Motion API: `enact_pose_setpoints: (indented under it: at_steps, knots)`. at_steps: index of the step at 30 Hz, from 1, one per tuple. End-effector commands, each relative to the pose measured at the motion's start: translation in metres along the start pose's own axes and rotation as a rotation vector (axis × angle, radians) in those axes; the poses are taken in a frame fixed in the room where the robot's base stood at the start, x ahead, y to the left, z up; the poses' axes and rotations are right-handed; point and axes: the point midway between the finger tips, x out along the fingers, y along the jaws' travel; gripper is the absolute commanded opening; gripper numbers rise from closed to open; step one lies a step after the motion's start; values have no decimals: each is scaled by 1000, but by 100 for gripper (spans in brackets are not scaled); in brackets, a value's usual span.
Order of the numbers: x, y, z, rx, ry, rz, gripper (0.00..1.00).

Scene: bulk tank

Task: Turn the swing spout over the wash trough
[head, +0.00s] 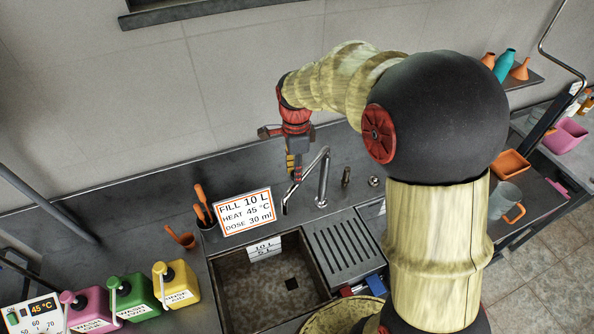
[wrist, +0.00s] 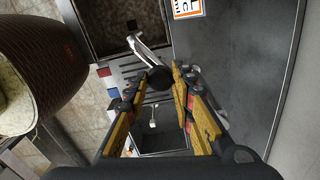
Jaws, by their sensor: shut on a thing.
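The chrome swing spout (head: 325,176) rises from the counter behind the sink and arches left, its outlet end near the back right corner of the wash trough (head: 212,285). My gripper (head: 294,178) comes down from above and is shut on the spout near its arch. In the wrist view, a dark round part sits between the yellow fingertips of my gripper (wrist: 160,82). The pale spout (wrist: 150,42) runs from there toward the upper left, its end overlapping the edge of the trough (wrist: 97,30). The fingers partly hide the grip.
A FILL 10 L sign (head: 245,210) stands behind the trough, close left of the spout. A slotted drainer (head: 345,245) lies right of the trough. Yellow, green and pink jugs (head: 178,285) stand at left. A pot with orange-handled tools (head: 204,212) is beside the sign.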

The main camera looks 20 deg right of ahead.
Motion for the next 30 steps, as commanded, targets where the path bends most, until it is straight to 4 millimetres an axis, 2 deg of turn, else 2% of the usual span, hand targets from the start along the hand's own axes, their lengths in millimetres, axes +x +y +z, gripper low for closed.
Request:
enact_pose_setpoints:
  at_steps: [3,4,13,23,26,30]
  knots:
    - [0,0,0,0,0,-1,0]
    - [0,0,0,0,0,-1,26]
    - [0,0,0,-1,0,-1,43]
    - [-2,0,0,-1,0,-1,43]
    - [-10,-1,0,-1,0,-3,43]
    - [-32,-1,0,-1,0,-5,43]
